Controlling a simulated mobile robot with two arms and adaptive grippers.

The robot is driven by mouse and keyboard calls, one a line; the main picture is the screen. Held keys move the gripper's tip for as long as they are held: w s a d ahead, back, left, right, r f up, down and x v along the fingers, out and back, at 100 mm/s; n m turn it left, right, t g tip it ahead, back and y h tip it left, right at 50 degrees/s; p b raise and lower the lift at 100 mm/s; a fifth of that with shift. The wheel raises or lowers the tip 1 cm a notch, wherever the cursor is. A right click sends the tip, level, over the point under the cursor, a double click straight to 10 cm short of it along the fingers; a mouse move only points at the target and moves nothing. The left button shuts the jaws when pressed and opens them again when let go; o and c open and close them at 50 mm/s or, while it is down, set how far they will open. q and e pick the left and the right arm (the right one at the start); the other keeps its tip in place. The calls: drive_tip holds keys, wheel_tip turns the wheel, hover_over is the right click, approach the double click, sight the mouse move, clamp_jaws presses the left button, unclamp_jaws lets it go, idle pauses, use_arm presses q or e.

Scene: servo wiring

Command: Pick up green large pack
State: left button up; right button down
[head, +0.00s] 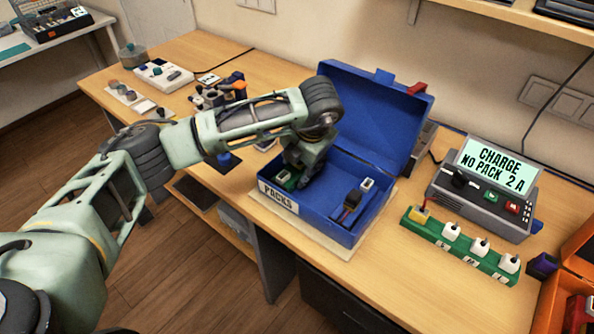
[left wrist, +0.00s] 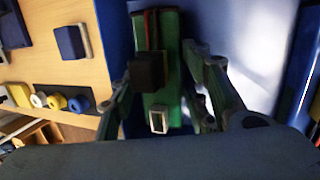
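The green large pack (left wrist: 172,92) lies in the blue box labelled PACKS (head: 318,218). In the left wrist view it runs lengthwise between the fingers, with a black block, a white-rimmed connector and a red wire on it. In the head view only a bit of its green (head: 284,180) shows, at the left of the box. My left gripper (head: 299,180) reaches down into the box over the pack. Its fingers, seen in the left wrist view (left wrist: 163,88), stand apart on either side of the pack, and it looks open. My right gripper is not in view.
The box's raised lid (head: 375,115) stands behind the gripper. A dark connector with red wires (head: 350,203) lies at the box's right. A green charging strip (head: 460,246) and a grey charger (head: 482,195) stand further right. Small parts (head: 160,72) occupy the table's left.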

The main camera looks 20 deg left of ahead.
use_arm(q)
clamp_jaws()
drive_tip(key=shift+w+r, duration=0.1)
drive_tip(key=shift+r, duration=0.1)
